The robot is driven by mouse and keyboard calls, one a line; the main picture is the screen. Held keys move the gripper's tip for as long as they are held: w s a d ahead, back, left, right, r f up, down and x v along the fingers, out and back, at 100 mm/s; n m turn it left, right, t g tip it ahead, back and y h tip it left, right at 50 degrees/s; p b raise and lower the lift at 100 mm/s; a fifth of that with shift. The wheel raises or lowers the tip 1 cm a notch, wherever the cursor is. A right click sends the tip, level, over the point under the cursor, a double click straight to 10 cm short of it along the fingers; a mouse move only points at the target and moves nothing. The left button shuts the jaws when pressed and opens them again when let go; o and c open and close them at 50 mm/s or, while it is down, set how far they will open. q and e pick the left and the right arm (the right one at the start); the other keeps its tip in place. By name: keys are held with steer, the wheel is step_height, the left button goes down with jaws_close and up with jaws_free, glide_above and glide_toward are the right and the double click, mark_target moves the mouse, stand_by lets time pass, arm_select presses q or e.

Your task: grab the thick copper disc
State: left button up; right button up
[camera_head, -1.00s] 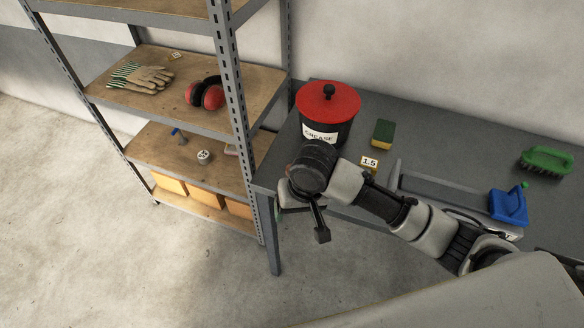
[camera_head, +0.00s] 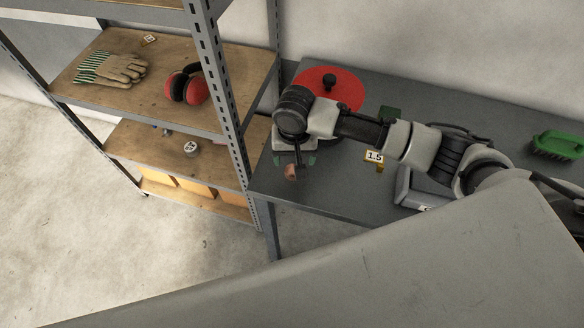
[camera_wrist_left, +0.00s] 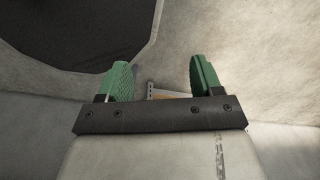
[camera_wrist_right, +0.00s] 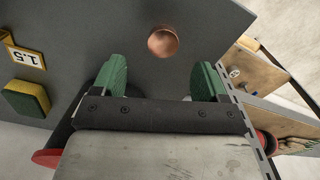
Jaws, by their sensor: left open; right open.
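The thick copper disc (camera_head: 291,173) shows at the left end of the dark grey table, just in front of my right gripper (camera_head: 295,160). The right wrist view shows the disc's round copper face (camera_wrist_right: 163,41) on the dark tabletop. It lies beyond the fingertips of the right gripper (camera_wrist_right: 161,72), roughly centred between its two green fingers. That gripper is open and empty, and the fingers do not appear to touch the disc. My left gripper (camera_wrist_left: 161,75) shows only in its own wrist view, open with nothing between its fingers.
A 1.5 tag (camera_head: 374,156) and a green-and-yellow sponge (camera_wrist_right: 26,99) are on the table. A green brush (camera_head: 558,145) is at right. The metal shelf (camera_head: 213,95) stands close on the left.

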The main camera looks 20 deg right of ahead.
mark_target(292, 172)
steer(key=shift+f, duration=0.35)
steer(key=shift+w+f, duration=0.1)
steer(key=shift+f, duration=0.25)
step_height(292, 172, down, 4)
steer(key=shift+a+r+p, duration=0.15)
steer(key=shift+p, duration=0.35)
steer(key=shift+f, duration=0.5)
steer(key=shift+c, duration=1.1)
arm_select(q)
steer(key=shift+w+r, duration=0.55)
steer(key=shift+w, duration=0.05)
arm_select(e)
steer(key=c, duration=0.9)
steer(key=shift+r, duration=0.1)
